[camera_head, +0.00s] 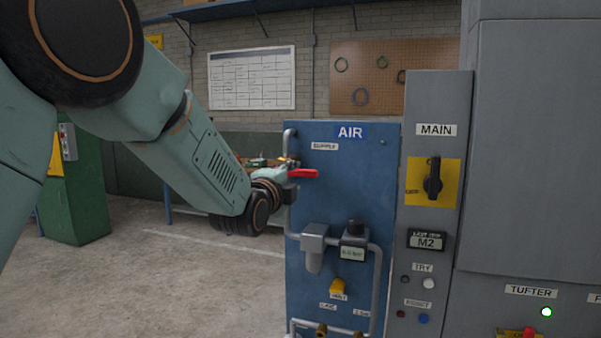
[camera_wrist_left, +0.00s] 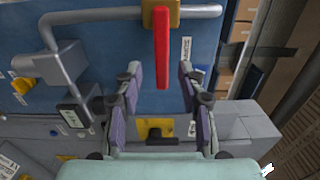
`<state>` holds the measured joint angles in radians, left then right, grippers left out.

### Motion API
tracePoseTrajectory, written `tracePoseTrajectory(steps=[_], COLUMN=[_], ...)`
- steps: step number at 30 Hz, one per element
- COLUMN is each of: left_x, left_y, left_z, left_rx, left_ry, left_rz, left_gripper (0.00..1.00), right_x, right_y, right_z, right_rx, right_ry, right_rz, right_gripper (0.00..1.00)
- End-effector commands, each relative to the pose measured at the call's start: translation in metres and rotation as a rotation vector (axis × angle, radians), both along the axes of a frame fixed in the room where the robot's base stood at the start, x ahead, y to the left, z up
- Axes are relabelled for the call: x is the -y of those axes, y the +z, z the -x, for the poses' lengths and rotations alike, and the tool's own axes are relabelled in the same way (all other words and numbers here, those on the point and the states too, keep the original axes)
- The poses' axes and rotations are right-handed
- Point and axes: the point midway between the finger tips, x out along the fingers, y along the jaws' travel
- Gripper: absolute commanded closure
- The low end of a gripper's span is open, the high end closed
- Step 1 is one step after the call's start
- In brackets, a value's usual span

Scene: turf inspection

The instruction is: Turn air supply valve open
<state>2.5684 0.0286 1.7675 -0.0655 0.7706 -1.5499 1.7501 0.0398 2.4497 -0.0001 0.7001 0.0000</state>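The red valve handle (camera_head: 303,173) sits near the top of the blue AIR panel (camera_head: 340,205), below the SUPPLY label (camera_head: 325,146). In the head view it lies about level, pointing right. In the left wrist view the red handle (camera_wrist_left: 161,50) runs down from a yellow valve body (camera_wrist_left: 161,14). My left gripper (camera_wrist_left: 160,78) is open, with the handle's free end between its fingertips in the picture and a gap on each side. In the head view my left wrist is at the panel's left edge; the fingers are mostly hidden. My right gripper is not in view.
Grey pipes (camera_head: 375,290) and a regulator (camera_head: 314,240) are mounted below the handle. The grey MAIN cabinet (camera_head: 438,90), with a black rotary switch (camera_head: 433,178), stands right of the panel. A green cabinet (camera_head: 85,190) stands left. Open floor (camera_head: 190,275) lies between.

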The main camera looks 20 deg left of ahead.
Motion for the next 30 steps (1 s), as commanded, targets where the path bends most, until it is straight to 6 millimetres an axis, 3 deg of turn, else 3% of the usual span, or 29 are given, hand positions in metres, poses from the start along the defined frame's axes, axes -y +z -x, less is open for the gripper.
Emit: tracePoseTrajectory(steps=[6, 12, 25, 30], left_x=[0.002, 0.004, 0.004, 0.004], left_y=[0.002, 0.001, 0.000, 0.000], left_z=[-0.031, -0.048, -0.054, -0.054], left_rx=[0.000, 0.000, -0.001, -0.001], left_ry=[-0.002, -0.004, -0.004, -0.004], left_rz=[0.001, 0.002, 0.002, 0.002], left_gripper=[0.60, 0.60, 0.60, 0.75], right_x=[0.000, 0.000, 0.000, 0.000], right_y=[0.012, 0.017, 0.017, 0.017], right_z=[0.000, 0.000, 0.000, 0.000], right_rx=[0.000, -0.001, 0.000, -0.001], right_ry=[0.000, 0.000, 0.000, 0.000], right_rz=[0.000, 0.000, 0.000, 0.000], right_gripper=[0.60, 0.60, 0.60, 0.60])
